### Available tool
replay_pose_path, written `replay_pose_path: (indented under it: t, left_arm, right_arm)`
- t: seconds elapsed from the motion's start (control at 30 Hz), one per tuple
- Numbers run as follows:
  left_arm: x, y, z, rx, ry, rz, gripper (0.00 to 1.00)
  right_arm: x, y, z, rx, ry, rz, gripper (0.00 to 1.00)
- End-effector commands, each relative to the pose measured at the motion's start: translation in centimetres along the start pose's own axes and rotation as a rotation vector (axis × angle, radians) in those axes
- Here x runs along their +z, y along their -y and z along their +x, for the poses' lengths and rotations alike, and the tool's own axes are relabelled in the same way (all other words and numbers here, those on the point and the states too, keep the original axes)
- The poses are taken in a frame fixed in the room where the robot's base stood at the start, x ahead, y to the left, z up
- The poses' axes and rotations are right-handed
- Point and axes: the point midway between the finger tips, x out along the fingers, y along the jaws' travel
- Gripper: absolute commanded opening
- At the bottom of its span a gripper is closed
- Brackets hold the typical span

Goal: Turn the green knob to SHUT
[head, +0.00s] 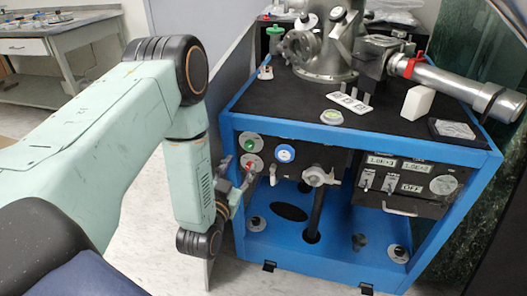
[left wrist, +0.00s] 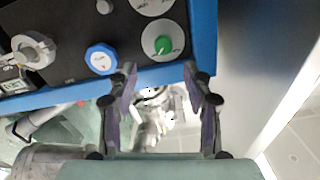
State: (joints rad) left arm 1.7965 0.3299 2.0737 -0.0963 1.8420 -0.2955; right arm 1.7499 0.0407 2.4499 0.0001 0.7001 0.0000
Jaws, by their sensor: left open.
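The green knob (head: 249,145) sits on a round pale plate at the upper left of the black front panel of the blue cart. In the left wrist view the green knob (left wrist: 163,45) lies just beyond the gap between my fingertips, with a pale mark on its plate. Any lettering there is too small to read. My left gripper (head: 246,182) is in front of the panel's left side, in line with the red knob (head: 251,167) below the green one. My right gripper is not in view.
A blue-rimmed round knob or gauge (head: 285,154) is beside the green knob, and a pale valve fitting (head: 319,177) is further right. The cart's blue frame (left wrist: 150,78) borders the panel. Metal vacuum parts (head: 325,55) stand on top. Open floor lies left of the cart.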

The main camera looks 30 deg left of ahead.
Motion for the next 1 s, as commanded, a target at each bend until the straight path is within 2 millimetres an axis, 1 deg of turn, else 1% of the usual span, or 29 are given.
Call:
replay_pose_path:
  t: [0.17,0.4,0.6,0.73,0.97,1.0]
  left_arm:
    - [0.0,0.8,1.1,-0.014,-0.014,0.001,0.5]
    - [0.1,1.1,4.7,-0.015,-0.013,0.001,0.5]
    - [0.0,0.9,7.0,-0.013,-0.011,0.001,0.5]
    - [-0.1,0.7,7.7,-0.011,-0.009,0.001,0.5]
    - [-0.2,0.5,7.9,-0.009,-0.009,0.001,0.5]
    - [-0.2,0.4,7.9,-0.009,-0.009,0.001,0.49]
  right_arm:
    - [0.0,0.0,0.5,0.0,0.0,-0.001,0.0]
    - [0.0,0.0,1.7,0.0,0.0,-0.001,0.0]
    - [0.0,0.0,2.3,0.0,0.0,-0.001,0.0]
    - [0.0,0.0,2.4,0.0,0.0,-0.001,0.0]
    - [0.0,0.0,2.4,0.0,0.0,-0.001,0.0]
    - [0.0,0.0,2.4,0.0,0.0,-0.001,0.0]
